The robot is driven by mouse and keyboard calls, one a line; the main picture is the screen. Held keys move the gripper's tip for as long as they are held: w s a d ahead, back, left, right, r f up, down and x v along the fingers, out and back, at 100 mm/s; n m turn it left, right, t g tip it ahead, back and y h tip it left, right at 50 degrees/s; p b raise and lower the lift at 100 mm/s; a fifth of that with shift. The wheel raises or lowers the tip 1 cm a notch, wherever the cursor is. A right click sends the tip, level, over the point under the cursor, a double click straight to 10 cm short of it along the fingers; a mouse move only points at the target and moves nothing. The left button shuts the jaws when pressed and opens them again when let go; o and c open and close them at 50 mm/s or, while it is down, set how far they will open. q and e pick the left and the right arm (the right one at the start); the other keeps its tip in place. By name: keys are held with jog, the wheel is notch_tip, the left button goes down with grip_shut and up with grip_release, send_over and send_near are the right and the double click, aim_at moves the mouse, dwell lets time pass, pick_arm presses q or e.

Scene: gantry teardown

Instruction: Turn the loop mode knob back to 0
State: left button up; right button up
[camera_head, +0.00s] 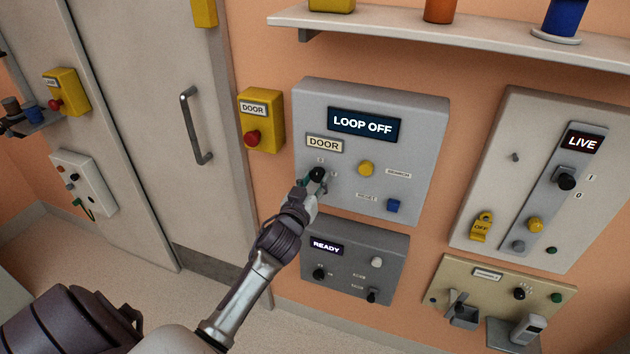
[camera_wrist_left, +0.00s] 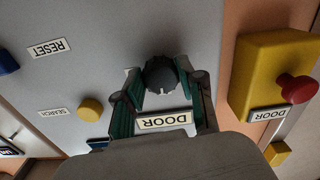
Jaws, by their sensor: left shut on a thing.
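The grey loop panel (camera_head: 420,150) is on the orange wall, with its display (camera_head: 366,124) reading LOOP OFF. A black round knob (camera_head: 317,173) sits on it below a DOOR label (camera_head: 324,144). My left gripper (camera_head: 312,183) reaches up to this knob from below and is shut on it. In the left wrist view the knob (camera_wrist_left: 160,74) shows between the green-padded fingers of the left gripper (camera_wrist_left: 163,92). The scale marks around the knob are partly hidden, so its setting cannot be read. My right gripper is out of view.
A yellow box with a red button (camera_head: 252,138) is left of the panel, near the door (camera_head: 150,110). A yellow button (camera_head: 366,168) and a blue button (camera_head: 393,205) are right of the knob. A dark READY panel (camera_head: 385,240) is below. A shelf (camera_head: 450,35) juts out above.

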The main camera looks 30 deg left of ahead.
pick_arm(q)
jog(key=shift+n, duration=0.7)
jog(key=o, duration=1.1)
jog(key=shift+o, duration=0.2)
jog(key=v, duration=1.2)
jog(key=shift+d, duration=0.1)
